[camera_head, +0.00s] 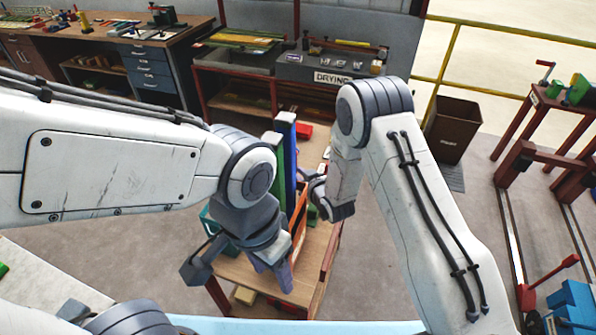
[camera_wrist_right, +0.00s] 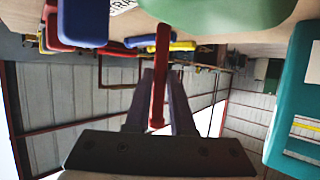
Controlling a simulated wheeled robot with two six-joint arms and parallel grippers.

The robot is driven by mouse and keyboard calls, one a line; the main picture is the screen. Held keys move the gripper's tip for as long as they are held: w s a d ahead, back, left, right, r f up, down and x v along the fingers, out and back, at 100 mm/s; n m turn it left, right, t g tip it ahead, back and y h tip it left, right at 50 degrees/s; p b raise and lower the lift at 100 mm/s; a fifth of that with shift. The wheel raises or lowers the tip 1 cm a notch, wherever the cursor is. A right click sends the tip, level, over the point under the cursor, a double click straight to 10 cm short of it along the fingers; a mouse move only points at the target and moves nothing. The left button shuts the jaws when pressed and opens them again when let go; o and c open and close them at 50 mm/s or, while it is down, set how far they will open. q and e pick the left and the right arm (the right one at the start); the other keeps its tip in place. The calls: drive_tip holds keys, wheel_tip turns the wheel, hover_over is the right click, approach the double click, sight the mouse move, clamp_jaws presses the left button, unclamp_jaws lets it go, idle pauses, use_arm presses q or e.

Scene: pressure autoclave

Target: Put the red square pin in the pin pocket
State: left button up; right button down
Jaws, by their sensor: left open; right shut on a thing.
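The red square pin (camera_wrist_right: 158,85) stands out lengthwise between the two dark fingers of my right gripper (camera_wrist_right: 165,95) in the right wrist view. The gripper is shut on it. Its far end reaches near a large green part at the top of that view. In the head view my right gripper (camera_head: 312,185) is at the work table, partly hidden by its own wrist, and the pin cannot be made out. My left gripper (camera_head: 236,274) is open and empty, over the near left side of the table. I cannot identify the pin pocket in either view.
A tall blue and green upright (camera_head: 285,150) stands on the wooden work table (camera_head: 318,240) between my arms. A teal box (camera_wrist_right: 295,85) is at the right of the wrist view. Blue and yellow pieces (camera_wrist_right: 160,44) lie near the pin. A drying bench (camera_head: 335,68) stands behind.

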drive_tip(key=shift+f, duration=0.2)
drive_tip(key=shift+f+b, duration=0.1)
drive_tip(key=shift+b, duration=0.2)
drive_tip(key=c, duration=0.8)
unclamp_jaws()
drive_tip(key=shift+o, duration=0.2)
